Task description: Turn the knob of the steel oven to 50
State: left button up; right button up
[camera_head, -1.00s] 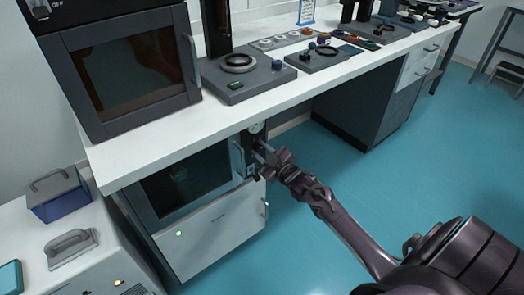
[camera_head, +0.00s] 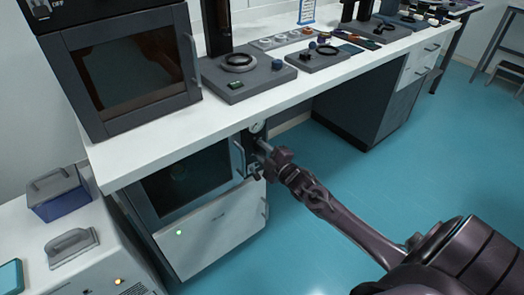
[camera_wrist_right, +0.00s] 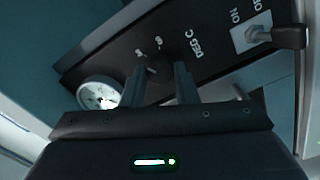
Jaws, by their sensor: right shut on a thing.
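The steel oven (camera_head: 212,228) is under the white bench, with a dark glass door above a pale front panel. Its narrow black control panel (camera_wrist_right: 205,58) carries a "DEG C" label and small scale marks. My right gripper (camera_head: 262,147) is at this panel. In the right wrist view the two fingers (camera_wrist_right: 158,78) point at the panel and are shut on the dark knob (camera_wrist_right: 154,74), which is mostly hidden between them. The knob's pointer and exact setting cannot be read. My left gripper is not in view.
A round white gauge (camera_wrist_right: 98,94) is beside the fingers. An ON/OFF switch (camera_wrist_right: 258,32) with a dark lever is at the upper right. The door handle (camera_head: 238,158) is close left of my gripper. The bench (camera_head: 140,155) overhangs; teal floor (camera_head: 330,235) is clear.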

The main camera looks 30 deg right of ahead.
jog(key=o, duration=1)
jog(key=shift+s, duration=0.55)
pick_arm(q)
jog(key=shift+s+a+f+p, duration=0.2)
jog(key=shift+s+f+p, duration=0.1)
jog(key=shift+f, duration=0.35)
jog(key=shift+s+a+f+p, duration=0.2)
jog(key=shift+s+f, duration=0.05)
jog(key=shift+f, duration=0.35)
pick_arm(e)
jog(key=s, duration=0.6)
jog(key=shift+s+d, duration=0.3)
jog(key=shift+s, duration=0.05)
jog(key=shift+f, duration=0.1)
